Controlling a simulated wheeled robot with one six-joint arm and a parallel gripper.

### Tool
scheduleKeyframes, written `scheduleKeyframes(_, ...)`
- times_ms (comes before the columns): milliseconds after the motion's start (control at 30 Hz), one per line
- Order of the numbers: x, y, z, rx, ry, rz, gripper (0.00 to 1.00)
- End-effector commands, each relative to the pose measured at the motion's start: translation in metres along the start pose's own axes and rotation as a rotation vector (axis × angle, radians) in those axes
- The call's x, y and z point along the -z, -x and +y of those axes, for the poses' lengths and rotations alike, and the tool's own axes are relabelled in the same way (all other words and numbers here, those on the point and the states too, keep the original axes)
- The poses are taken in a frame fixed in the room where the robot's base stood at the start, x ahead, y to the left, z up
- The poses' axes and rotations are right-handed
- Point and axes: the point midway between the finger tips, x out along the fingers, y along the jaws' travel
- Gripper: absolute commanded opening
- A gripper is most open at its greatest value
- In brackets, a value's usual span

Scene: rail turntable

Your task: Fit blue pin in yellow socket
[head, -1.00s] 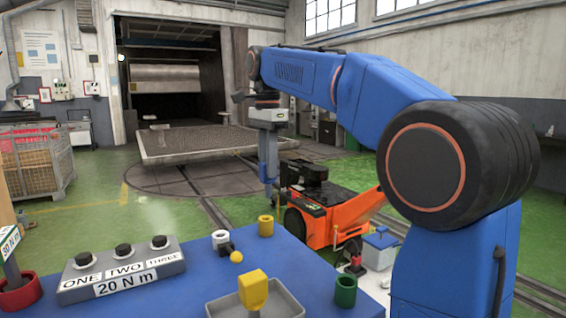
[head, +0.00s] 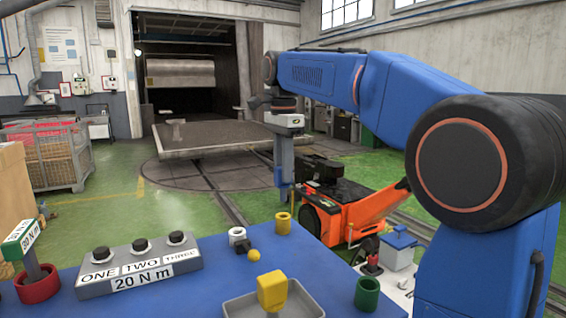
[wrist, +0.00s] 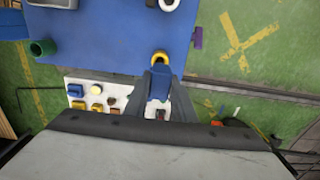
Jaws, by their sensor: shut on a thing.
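The yellow socket (head: 283,224) is a short upright ring on the blue table near its far edge. It also shows in the wrist view (wrist: 160,53), its opening towards the camera. My gripper (head: 285,186) points down above the socket in the head view. In the wrist view my gripper (wrist: 157,84) has its grey fingers shut on the blue pin (wrist: 158,85). The pin appears close to the socket's rim in that view, but the gap is hard to judge. In the head view the pin's lower end seems just above the socket.
A white ring socket (head: 237,236) and a yellow ball (head: 254,255) lie left of the yellow socket. A green cup (head: 367,293), a grey tray (head: 240,308) with a yellow block (head: 272,290), and a button box (head: 140,268) share the table. An orange cart (head: 340,213) stands beyond.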

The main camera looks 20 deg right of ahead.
Motion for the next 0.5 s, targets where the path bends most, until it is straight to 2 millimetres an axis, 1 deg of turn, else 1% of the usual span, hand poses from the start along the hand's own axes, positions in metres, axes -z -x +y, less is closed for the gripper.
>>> scheduleKeyframes(100,0.000,-0.010,0.000,0.000,0.000,0.000,0.00)
scheduleKeyframes(300,0.000,-0.023,0.000,0.001,0.000,0.000,0.00)
scheduleKeyframes(500,0.000,-0.030,0.000,0.000,0.000,0.000,0.00)
